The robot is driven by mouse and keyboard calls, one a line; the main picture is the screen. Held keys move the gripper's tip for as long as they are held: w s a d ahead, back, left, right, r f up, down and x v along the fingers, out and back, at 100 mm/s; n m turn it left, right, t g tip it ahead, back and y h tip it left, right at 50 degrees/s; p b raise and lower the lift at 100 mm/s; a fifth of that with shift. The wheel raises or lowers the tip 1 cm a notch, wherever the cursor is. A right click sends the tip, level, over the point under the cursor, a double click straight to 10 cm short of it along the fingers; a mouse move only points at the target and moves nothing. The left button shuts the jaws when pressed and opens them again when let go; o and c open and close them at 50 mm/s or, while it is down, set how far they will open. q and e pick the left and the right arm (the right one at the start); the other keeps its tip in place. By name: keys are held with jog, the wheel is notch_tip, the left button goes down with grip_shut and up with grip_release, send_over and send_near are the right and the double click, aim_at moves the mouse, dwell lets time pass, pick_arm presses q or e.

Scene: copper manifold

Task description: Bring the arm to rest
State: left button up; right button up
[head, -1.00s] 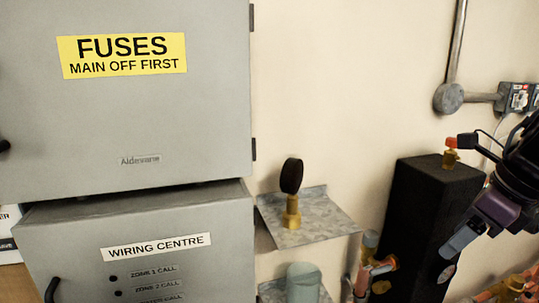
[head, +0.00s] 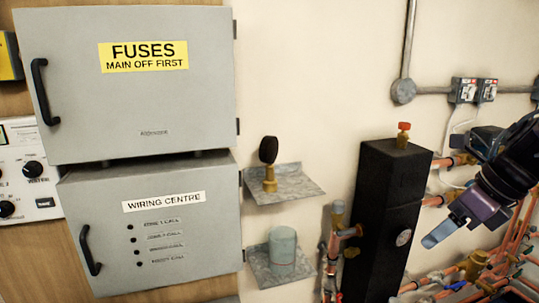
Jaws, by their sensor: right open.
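My right gripper (head: 446,228) comes in from the right edge, with a dark wrist, a purple body and a grey-blue finger. It is open, and nothing shows in it. It points down and left, in front of the pipes, just right of the tall black block (head: 382,215). I cannot tell whether it is near the pipes in depth. My left gripper is out of view.
Copper pipes (head: 503,262) with brass fittings crowd the lower right. A black-topped brass valve (head: 269,178) stands on the upper metal shelf (head: 295,187); a grey-green cylinder (head: 282,248) stands below. The fuse box (head: 75,90) and wiring centre box (head: 190,240) are shut.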

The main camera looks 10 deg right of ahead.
jog(key=w+d+f+m+t+y, duration=0.25)
jog(key=w+f+m, duration=0.4)
jog(key=f, duration=0.35)
jog(key=w+d+f+m+t+y, duration=0.1)
jog(key=w+d+f+m+t, duration=0.1)
jog(key=w+d+f+m, duration=0.45)
notch_tip(320, 180, down, 28)
jog(key=s+m+h, duration=0.1)
jog(key=m+h, duration=0.2)
jog(key=m, duration=0.7)
jog(key=s+a+f+m+g+h, duration=0.1)
jog(key=s+a+f+m, duration=0.3)
jog(key=s+f, duration=0.65)
jog(key=s+a+f+m+g+h, duration=0.2)
jog(key=s+a+f+m, duration=0.4)
jog(key=f, duration=0.8)
jog(key=s+a+f+m+g, duration=0.1)
jog(key=s+a+f, duration=0.3)
jog(key=s, duration=0.4)
jog(key=s+a+f+m+g, duration=0.2)
jog(key=s+a+f, duration=0.2)
jog(key=s, duration=0.5)
jog(key=s+a+f+m+g, duration=0.2)
jog(key=s+a+f, duration=0.2)
jog(key=s+a, duration=0.3)
jog(key=shift+s+a+f, duration=0.15)
jog(key=shift+s+a, duration=0.15)
jog(key=shift+s, duration=0.85)
jog(key=shift+h, duration=0.25)
